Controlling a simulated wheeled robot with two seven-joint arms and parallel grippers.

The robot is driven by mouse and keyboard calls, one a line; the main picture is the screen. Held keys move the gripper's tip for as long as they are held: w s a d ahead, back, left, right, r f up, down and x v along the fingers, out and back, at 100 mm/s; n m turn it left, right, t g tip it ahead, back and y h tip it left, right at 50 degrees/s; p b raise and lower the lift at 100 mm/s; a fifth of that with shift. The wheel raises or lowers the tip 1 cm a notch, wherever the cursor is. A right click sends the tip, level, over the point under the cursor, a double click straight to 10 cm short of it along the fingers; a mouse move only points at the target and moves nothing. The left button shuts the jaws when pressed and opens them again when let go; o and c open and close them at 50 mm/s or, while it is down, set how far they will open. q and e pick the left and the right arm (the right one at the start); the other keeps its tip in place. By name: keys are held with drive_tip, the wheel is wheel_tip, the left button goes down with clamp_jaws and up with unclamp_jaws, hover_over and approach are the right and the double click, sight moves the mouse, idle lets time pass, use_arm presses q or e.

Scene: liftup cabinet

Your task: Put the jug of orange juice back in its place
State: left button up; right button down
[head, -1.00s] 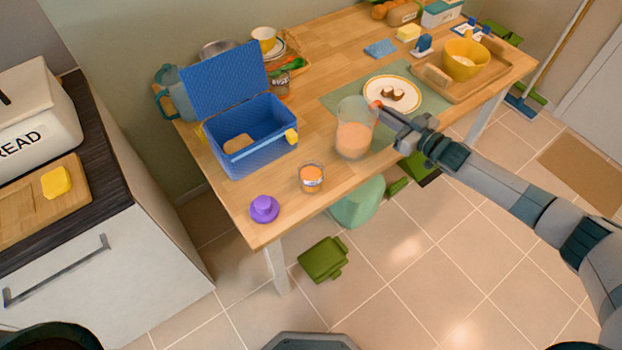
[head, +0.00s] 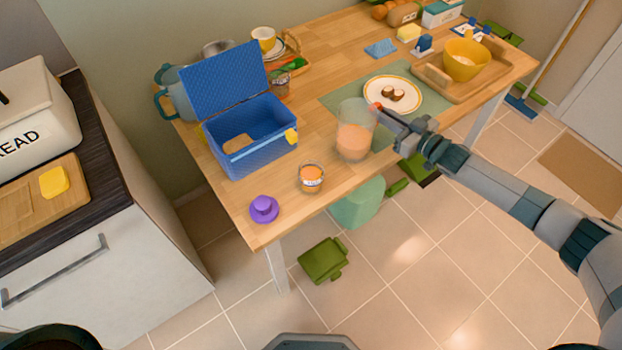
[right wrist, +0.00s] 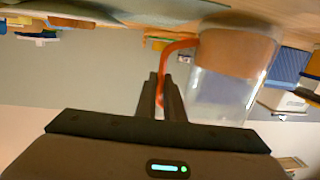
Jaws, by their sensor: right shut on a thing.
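The jug of orange juice (head: 354,138) is clear, partly filled with orange juice, and has a red-orange handle. It looks upright at the front edge of the green placemat (head: 341,97); I cannot tell whether its base touches the table. My right gripper (head: 381,108) reaches it from the right and is shut on the handle. In the right wrist view the fingers (right wrist: 161,98) close around the red handle (right wrist: 172,48), with the jug (right wrist: 226,80) beside them, appearing upside down. My left gripper is not in view.
A glass of orange juice (head: 312,177) and a purple object (head: 264,209) stand left of the jug on the wooden table (head: 335,60). An open blue lunch box (head: 262,152) is further left. A plate (head: 408,104) with food lies right behind the jug. A green chair (head: 358,205) is below the edge.

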drive_tip(key=shift+f+b, duration=0.3)
drive_tip(key=shift+b, duration=0.05)
drive_tip(key=c, duration=2)
unclamp_jaws()
drive_tip(key=shift+s, duration=0.1)
drive_tip(key=shift+d+f, duration=0.1)
drive_tip(key=shift+s+d+p, duration=0.35)
drive_tip(key=shift+s+d, duration=0.05)
drive_tip(key=shift+s, duration=0.1)
drive_tip(key=shift+p+v, duration=0.6)
drive_tip(key=shift+v, duration=0.35)
drive_tip(key=shift+p+v, duration=0.5)
drive_tip(key=shift+v, duration=0.8)
drive_tip(key=o, duration=0.5)
